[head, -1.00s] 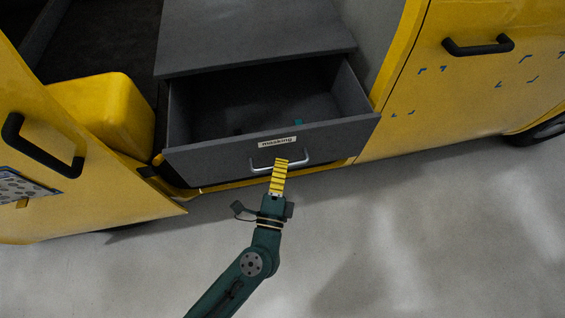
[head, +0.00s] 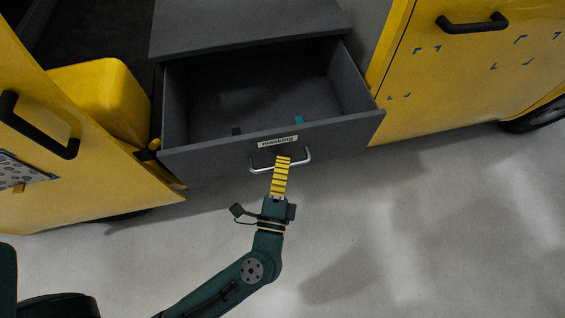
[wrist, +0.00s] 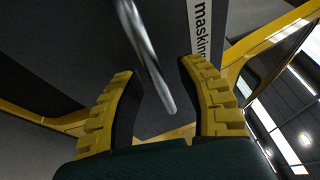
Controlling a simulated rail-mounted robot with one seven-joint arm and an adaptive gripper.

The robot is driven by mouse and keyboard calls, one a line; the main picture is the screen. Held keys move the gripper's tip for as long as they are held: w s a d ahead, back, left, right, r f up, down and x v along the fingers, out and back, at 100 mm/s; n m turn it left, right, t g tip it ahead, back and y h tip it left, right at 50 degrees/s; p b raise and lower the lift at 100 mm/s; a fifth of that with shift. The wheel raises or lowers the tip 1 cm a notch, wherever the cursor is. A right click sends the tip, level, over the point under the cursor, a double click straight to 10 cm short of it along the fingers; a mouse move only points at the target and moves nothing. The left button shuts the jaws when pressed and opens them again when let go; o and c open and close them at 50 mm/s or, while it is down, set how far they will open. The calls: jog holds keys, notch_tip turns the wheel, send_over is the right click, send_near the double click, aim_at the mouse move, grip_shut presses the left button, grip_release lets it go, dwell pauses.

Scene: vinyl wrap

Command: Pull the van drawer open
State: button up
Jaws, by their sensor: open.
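The grey van drawer (head: 340,137) is pulled well out, and its inside shows in the head view. Its front carries a white "masking" label and a silver bar handle (head: 262,170). My gripper (head: 282,160) is at the handle in the head view. In the wrist view, the two yellow-and-black fingers of my gripper (wrist: 157,85) are apart, with the silver handle (wrist: 150,62) between them. A gap shows on both sides of the handle there. Whether a finger touches the bar elsewhere is hidden.
A small teal item (head: 299,120) and a dark item (head: 236,131) lie in the drawer. Yellow van doors with black handles stand left (head: 40,145) and right (head: 473,24). A yellow box (head: 105,95) is left of the drawer. The grey floor (head: 400,230) in front is clear.

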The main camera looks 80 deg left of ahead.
jog(key=v, duration=1.2)
dwell(0.5)
